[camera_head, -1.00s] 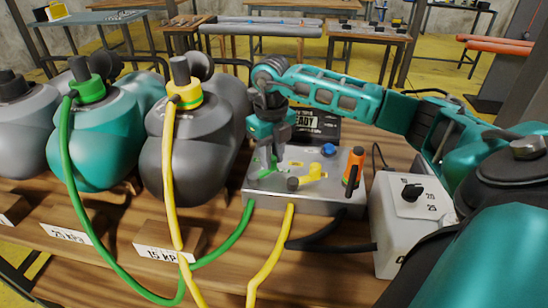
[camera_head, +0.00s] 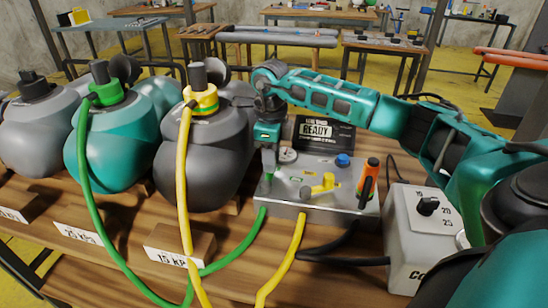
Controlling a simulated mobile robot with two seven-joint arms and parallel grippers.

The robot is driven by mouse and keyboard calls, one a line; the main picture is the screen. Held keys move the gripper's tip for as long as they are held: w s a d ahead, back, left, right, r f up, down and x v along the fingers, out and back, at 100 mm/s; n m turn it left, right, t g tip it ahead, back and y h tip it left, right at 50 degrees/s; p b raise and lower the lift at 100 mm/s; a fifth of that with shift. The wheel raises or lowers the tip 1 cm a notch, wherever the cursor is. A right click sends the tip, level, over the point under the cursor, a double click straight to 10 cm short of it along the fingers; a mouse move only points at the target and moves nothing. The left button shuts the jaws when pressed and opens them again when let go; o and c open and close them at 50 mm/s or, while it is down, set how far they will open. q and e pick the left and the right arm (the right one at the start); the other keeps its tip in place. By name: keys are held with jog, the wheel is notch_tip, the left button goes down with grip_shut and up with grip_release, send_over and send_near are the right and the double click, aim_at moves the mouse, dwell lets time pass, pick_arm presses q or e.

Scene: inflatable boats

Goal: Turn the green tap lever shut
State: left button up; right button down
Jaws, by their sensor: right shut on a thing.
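The manifold box (camera_head: 290,208) is a grey metal block on the wooden bench with a green tap, a yellow tap lever (camera_head: 322,187) and an orange-handled part. My right gripper (camera_head: 268,172) reaches down over the box's left end. It is shut on the green tap lever (camera_head: 269,160), which is mostly hidden by the fingers, so its exact angle cannot be told. The green hose (camera_head: 245,238) runs from the box's front left, below the gripper. My left gripper is not in view.
Several inflatable boats stand on the left, one teal (camera_head: 120,140) and one dark grey (camera_head: 205,150). A yellow hose (camera_head: 186,190) hangs in front. A grey box with a black knob (camera_head: 428,206) stands right of the manifold. A READY display (camera_head: 318,132) is behind it.

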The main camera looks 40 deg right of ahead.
jog(key=shift+w+r, duration=0.1)
dwell(0.4)
jog(key=c, duration=0.9)
grip_release()
notch_tip(320, 180, up, 13)
jog(key=shift+f+p, duration=0.1)
jog(key=shift+p, duration=0.25)
